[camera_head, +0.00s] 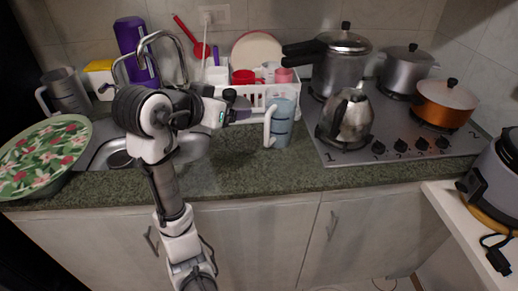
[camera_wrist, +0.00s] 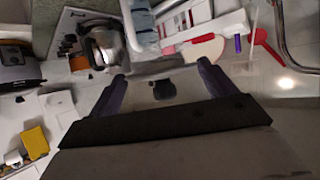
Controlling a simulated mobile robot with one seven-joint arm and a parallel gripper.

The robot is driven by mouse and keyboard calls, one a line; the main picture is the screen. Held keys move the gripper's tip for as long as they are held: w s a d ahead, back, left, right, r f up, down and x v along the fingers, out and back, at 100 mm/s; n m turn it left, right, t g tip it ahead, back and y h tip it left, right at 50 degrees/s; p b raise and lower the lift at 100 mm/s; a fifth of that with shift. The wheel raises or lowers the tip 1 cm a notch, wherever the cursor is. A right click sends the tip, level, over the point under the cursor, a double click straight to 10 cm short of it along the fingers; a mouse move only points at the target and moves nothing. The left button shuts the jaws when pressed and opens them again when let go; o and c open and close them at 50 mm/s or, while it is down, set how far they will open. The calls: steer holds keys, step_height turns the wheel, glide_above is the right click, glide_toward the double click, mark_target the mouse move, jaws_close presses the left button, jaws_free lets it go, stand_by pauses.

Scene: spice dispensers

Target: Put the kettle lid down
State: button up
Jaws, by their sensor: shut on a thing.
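The kettle (camera_head: 347,118) is a shiny metal pot on the front left of the stove; it also shows in the wrist view (camera_wrist: 103,45). My gripper (camera_head: 238,108) is in the air left of the kettle, near the sink and the dish rack. In the wrist view its two purple fingers (camera_wrist: 160,73) are shut on the kettle lid (camera_wrist: 140,93), a greyish disc with a black knob between them. The lid is mostly hidden by my gripper in the head view.
A blue-grey pitcher (camera_head: 280,124) stands right beside my gripper. A white dish rack (camera_head: 258,95) is behind it. A pressure cooker (camera_head: 340,70), a steel pot (camera_head: 407,70) and an orange pan (camera_head: 445,105) crowd the stove. The green counter (camera_head: 245,172) front strip is clear.

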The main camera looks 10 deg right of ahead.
step_height(320, 180, down, 20)
steer(key=shift+s+r+p, duration=0.1)
steer(key=shift+r+p, duration=0.05)
steer(key=shift+p, duration=0.4)
steer(key=o, duration=0.9)
steer(key=shift+o, duration=0.2)
steer(key=shift+a+r, duration=0.1)
steer(key=shift+s+a, duration=0.2)
steer(key=shift+s, duration=0.05)
steer(key=b+v, duration=0.2)
steer(key=v, duration=0.9)
steer(key=shift+s+r, duration=0.15)
